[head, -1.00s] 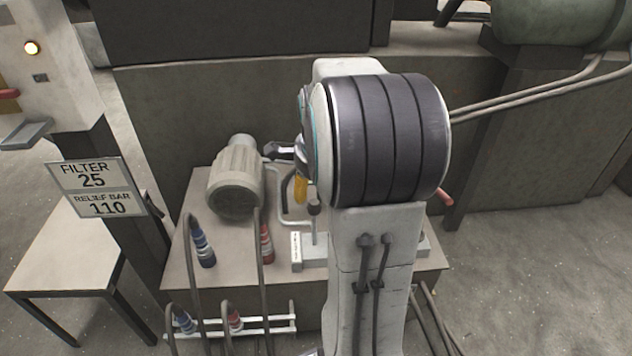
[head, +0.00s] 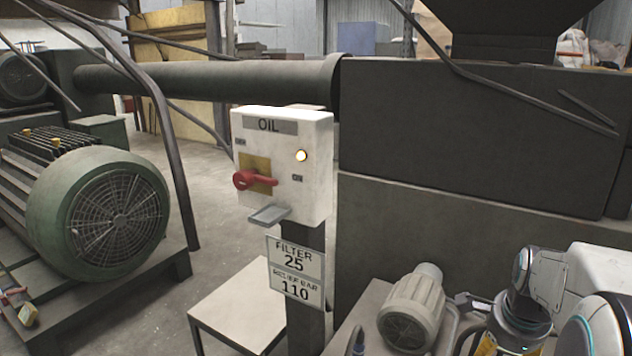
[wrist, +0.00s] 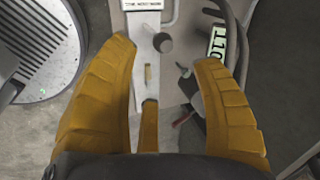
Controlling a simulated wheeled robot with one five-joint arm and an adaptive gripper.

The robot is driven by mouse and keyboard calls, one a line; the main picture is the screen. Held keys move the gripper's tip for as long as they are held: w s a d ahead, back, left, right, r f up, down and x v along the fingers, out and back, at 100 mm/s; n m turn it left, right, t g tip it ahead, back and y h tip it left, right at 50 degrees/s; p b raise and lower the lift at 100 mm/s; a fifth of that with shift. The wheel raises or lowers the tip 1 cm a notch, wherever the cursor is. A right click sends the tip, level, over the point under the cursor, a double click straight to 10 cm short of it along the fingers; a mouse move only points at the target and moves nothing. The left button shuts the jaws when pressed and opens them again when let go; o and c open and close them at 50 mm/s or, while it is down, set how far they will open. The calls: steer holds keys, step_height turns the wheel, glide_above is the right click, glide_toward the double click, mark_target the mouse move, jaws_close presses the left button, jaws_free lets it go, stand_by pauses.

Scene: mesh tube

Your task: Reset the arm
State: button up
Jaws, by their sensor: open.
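In the head view my white and grey arm is at the lower right, folded near the pump bench. A yellow part of the gripper (head: 487,345) shows at the bottom edge there; its fingertips are cut off or hidden.
A white OIL switch box (head: 282,165) with a red handle (head: 254,181) stands on a post with a FILTER 25, RELIEF BAR 110 sign (head: 296,272). A pale motor (head: 413,310) sits left of my arm. A small table (head: 240,310) and a green motor (head: 95,210) are further left.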

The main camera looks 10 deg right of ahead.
steer(key=s+a+r+n+p, duration=0.4)
steer(key=a+r+n+p, duration=0.2)
steer(key=r+p, duration=0.3)
steer(key=s+a+r+n+y+p, duration=0.1)
steer(key=s+a+r+n+p, duration=0.4)
steer(key=r+p, duration=0.5)
steer(key=s+a+r+n+y+p, duration=0.1)
steer(key=s+a+r+n+p, duration=0.3)
steer(key=a+r+n+p, duration=0.5)
steer(key=shift+s+r+n+p, duration=0.35)
steer(key=shift+r+n+p, duration=0.2)
steer(key=shift+r+n, duration=0.75)
steer(key=shift+a+r, duration=0.1)
steer(key=shift+r, duration=0.1)
